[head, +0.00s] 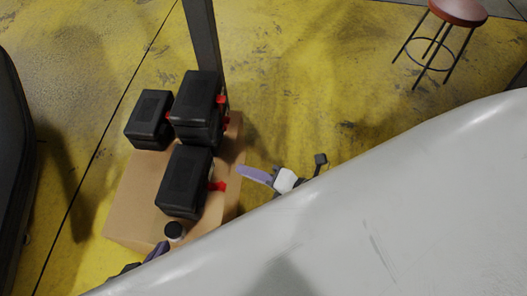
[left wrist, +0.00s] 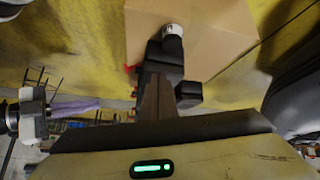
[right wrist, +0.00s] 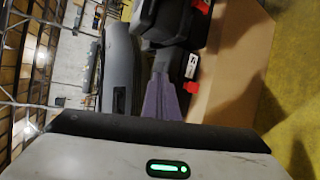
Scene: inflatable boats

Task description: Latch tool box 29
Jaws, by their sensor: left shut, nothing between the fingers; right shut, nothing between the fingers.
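Several black tool boxes with red latches are in the head view: a front one (head: 184,182), a back stack (head: 197,100) and a back-left one (head: 150,118). I cannot tell which is number 29. The front box has a red latch (head: 218,186) on its right side. My right gripper (head: 240,168) is shut and empty, just right of that box, pointing toward it. The right wrist view shows a white label (right wrist: 191,66) beside its fingers, too blurred to read. My left gripper (head: 164,245) is shut and empty, low, near the front box's near end.
The boxes sit on a cardboard carton (head: 127,205). A small black-capped bottle (head: 174,231) stands at its near edge. A large grey-white inflatable hull (head: 400,210) fills the lower right. A dark post (head: 203,40) rises behind; a red stool (head: 458,12) stands far right on yellow floor.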

